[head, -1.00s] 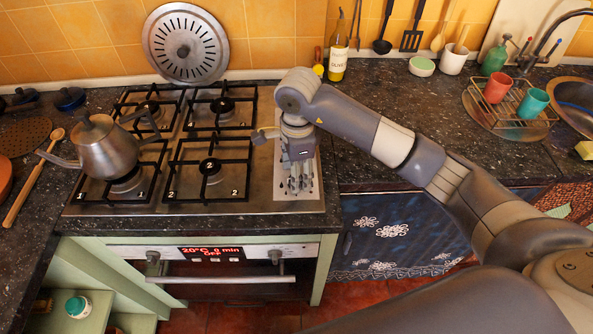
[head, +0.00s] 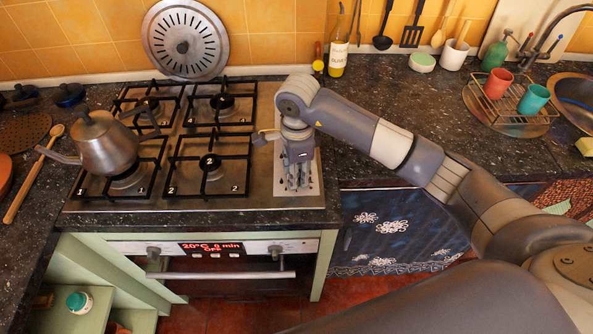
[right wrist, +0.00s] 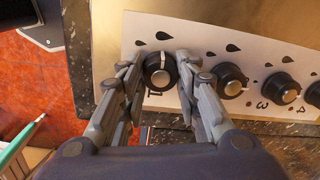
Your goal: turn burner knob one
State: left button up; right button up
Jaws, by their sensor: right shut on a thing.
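The knob for burner one (right wrist: 158,72) is round and black with a pale pointer mark; it shows in the right wrist view, nearest the front edge of the control strip (right wrist: 215,38). My right gripper (right wrist: 159,66) points down over it, with one finger on each side, shut on the knob. In the head view my right gripper (head: 298,182) is over the strip at the right of the stove, and it hides the knob there. My left gripper is in neither view.
Further knobs (right wrist: 230,80) stand in a row beside it. A steel kettle (head: 105,145) sits on the front left burner. Black grates (head: 209,165) cover the hob. A bottle (head: 338,55) and a metal lid (head: 185,42) stand at the back wall.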

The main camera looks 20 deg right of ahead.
dwell(0.3)
jog(key=o, duration=1.1)
jog(key=r, duration=1.2)
jog(key=shift+s, duration=0.25)
jog(key=shift+f, duration=0.1)
